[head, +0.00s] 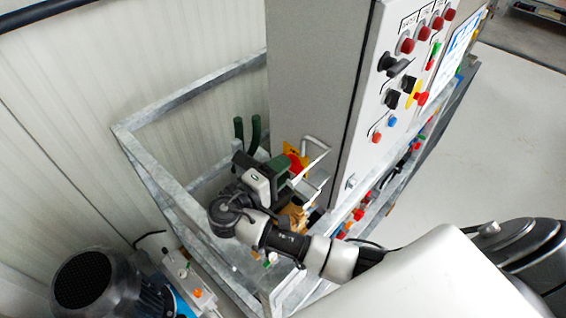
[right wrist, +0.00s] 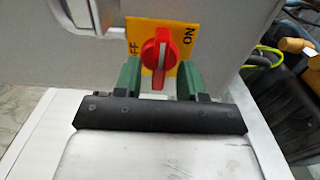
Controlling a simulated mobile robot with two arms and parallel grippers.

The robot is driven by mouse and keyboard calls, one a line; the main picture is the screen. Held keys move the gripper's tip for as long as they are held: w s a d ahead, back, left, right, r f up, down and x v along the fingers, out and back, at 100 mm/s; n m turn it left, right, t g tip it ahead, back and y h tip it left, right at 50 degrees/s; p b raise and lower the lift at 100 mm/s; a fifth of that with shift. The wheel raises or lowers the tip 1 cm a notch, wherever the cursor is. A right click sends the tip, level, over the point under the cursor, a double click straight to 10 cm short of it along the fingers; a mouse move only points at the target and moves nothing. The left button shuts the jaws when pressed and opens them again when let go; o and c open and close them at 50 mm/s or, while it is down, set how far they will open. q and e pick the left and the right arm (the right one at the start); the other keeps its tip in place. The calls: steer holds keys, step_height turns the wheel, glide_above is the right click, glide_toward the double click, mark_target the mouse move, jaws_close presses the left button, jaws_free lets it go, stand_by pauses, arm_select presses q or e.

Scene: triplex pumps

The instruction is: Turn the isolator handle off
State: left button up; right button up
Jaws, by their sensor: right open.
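The isolator handle (right wrist: 160,50) is a red rotary knob on a yellow plate (right wrist: 186,33) on the side of a grey cabinet. In the right wrist view OFF shows at the plate's left and ON at its right. The knob's raised grip looks roughly upright in that view, between the two words. My right gripper (right wrist: 160,77) is open, with one green finger on each side of the knob's lower part. I cannot tell whether they touch it. In the head view the right gripper (head: 285,172) partly hides the handle (head: 297,162). My left gripper is not in view.
The grey cabinet's front panel (head: 400,100) carries several buttons and switches. A galvanized frame rail (head: 190,95) surrounds the gripper area. Two dark green upright pieces (head: 256,132) stand behind it. A motor (head: 85,280) sits at the lower left. Open floor (head: 500,150) lies at right.

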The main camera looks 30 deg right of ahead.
steer(key=shift+d, duration=0.3)
steer(key=shift+c, duration=0.6)
jaws_close()
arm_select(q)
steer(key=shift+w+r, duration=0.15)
arm_select(e)
steer(key=shift+n, duration=8.9)
